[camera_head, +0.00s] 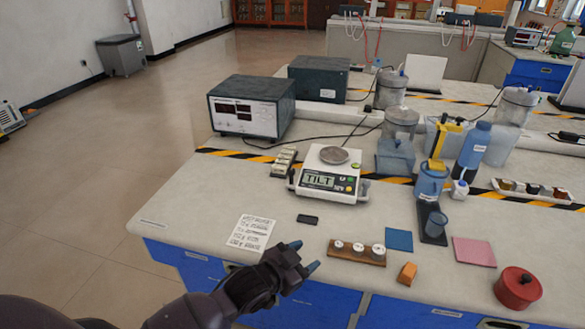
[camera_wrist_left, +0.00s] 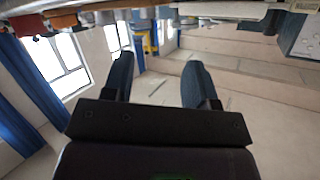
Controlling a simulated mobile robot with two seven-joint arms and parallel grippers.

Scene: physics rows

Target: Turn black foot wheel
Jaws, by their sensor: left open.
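A white balance (camera_head: 330,174) stands on the bench with "TILT" on its display and a round metal pan on top. A small dark piece at its front left corner (camera_head: 291,173) may be the black foot wheel; it is too small to tell. Another foot-like part shows at its right side (camera_head: 364,188). My left gripper (camera_head: 305,257) is open and empty at the bench's front edge, in front of the balance and apart from it. In the left wrist view the two fingers (camera_wrist_left: 158,80) are spread with nothing between them. My right gripper is not in view.
A printed sheet (camera_head: 251,232), a small black block (camera_head: 307,219) and a wooden weight holder (camera_head: 357,254) lie between the gripper and balance or beside it. A power supply (camera_head: 250,106) stands behind left. Bottles (camera_head: 472,145) and a blue beaker stand right.

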